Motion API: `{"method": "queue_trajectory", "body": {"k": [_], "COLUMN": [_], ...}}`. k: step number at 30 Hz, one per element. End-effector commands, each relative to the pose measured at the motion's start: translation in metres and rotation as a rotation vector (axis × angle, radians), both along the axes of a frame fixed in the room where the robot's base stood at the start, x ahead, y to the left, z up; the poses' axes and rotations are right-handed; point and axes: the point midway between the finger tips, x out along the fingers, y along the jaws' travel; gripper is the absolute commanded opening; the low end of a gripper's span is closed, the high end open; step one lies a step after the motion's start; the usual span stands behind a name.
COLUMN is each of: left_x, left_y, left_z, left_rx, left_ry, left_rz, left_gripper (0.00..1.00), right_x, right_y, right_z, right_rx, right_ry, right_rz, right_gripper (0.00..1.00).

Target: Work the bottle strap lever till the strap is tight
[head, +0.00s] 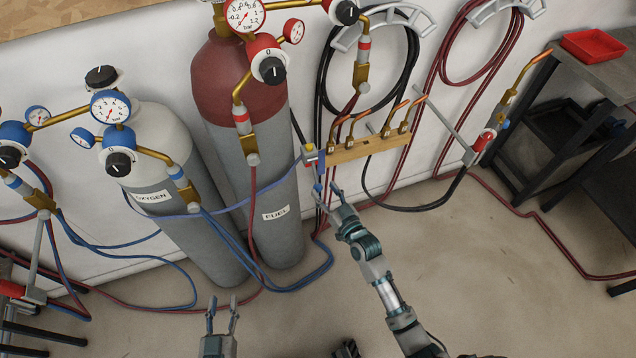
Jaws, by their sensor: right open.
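A blue strap (232,207) runs across the fronts of the grey-white OXYGEN bottle (203,228) and the dark red and grey FUEL bottle (270,180). It sags between them and rises at the right to a small buckle (310,154) with yellow and red parts beside the fuel bottle. The buckle is small in view, and I cannot clearly tell its lever's position. My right gripper (326,187) is open just below the buckle, with its fingers pointing up; it holds nothing that I can see. My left gripper (223,302) is open and empty, low in front of the bottles.
A wooden rack with torches (368,147) is right of the buckle. Gauges and regulators (110,107) top the bottles. Blue and red hoses (310,272) lie around the bottle bases. A dark bench (600,80) with a red tray (593,46) stands right. The right floor is mostly clear.

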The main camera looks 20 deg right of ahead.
Motion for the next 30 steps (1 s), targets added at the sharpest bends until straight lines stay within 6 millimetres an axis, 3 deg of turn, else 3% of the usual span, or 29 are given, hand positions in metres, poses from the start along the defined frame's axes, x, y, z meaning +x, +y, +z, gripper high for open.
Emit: {"method": "queue_trajectory", "body": {"k": [6,18,25,30], "left_x": [0.004,0.004,0.005,0.006], "left_y": [-0.002,-0.005,-0.004,-0.004], "left_z": [0.016,0.024,0.022,0.022], "left_rx": [-0.039,-0.047,-0.047,-0.047], "left_ry": [-0.124,-0.163,-0.159,-0.159], "left_rz": [-0.002,-0.003,-0.002,-0.001], "left_gripper": [0.40,0.40,0.40,0.40], "right_x": [0.030,0.038,0.038,0.038], "right_y": [0.009,0.008,0.008,0.007], "right_z": [-0.001,0.000,0.000,0.000], "right_rx": [0.000,0.001,0.000,-0.001], "right_ry": [0.002,0.000,0.001,0.001], "right_rz": [0.001,0.001,0.000,-0.002], "right_gripper": [0.55,0.55,0.00,0.00]}}
